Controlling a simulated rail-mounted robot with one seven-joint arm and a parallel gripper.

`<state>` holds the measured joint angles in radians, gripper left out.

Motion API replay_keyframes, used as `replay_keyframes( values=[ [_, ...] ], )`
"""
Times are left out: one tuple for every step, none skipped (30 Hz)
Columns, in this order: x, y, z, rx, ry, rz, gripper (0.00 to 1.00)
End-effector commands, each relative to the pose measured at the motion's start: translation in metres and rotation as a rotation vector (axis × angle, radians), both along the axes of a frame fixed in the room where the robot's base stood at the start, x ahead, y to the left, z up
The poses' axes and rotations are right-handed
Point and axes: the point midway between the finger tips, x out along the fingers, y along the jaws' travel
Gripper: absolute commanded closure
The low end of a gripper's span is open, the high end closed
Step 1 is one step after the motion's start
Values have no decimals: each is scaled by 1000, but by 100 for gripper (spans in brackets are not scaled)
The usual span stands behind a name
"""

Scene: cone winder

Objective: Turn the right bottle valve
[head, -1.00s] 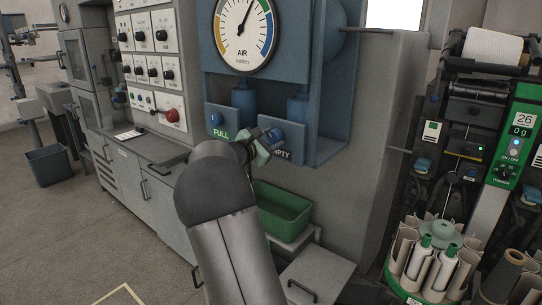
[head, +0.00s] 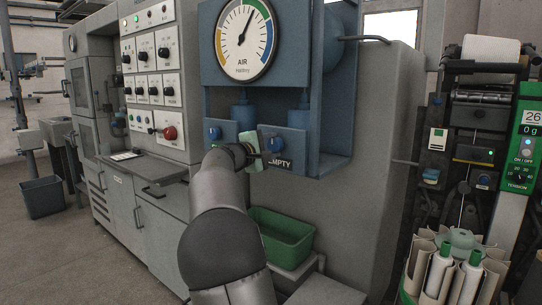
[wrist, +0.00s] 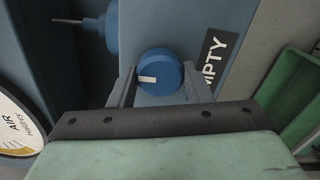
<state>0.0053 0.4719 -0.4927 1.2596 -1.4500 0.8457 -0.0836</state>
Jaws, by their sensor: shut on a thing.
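The right bottle valve is a blue round knob (wrist: 163,66) on the blue panel, with a white pointer mark lying roughly crosswise in the wrist view. It also shows, partly covered, in the head view (head: 274,144), above the EMPTY label (head: 279,164). My gripper (wrist: 159,80) has one finger on each side of the knob and is shut on it. In the head view my gripper (head: 259,150) reaches the panel from the left front, and my wrist hides part of the knob. The right bottle (head: 298,117) stands behind the panel.
The AIR gauge (head: 243,40) is above. A green bin (head: 281,238) stands below my gripper. The blue side wall (head: 339,95) bounds the right. Open floor lies at the left.

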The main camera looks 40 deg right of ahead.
Motion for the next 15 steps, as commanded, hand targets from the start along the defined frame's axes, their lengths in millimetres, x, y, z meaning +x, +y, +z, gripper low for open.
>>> replay_keyframes(
  values=[
    [0, 0, -3, 4, -12, 0, 78],
    [0, 0, -3, 6, -19, 0, 78],
    [0, 0, -2, 8, -27, 0, 78],
    [0, 0, -2, 9, -32, 0, 78],
    [0, 0, -2, 11, -35, 0, 78],
    [0, 0, -2, 12, -40, 0, 78],
    [0, 0, -2, 13, -43, 0, 78],
    [0, 0, -1, 14, -45, 0, 78],
    [0, 0, -1, 14, -47, 0, 78],
    [0, 0, -1, 14, -48, 0, 78],
    [0, 0, -1, 15, -49, 0, 78],
    [0, 0, -1, 15, -49, 0, 78],
    [0, 0, -1, 15, -49, 0, 78],
    [0, 0, -1, 15, -49, 0, 78],
    [0, 0, -1, 15, -49, 0, 78]
  ],
)
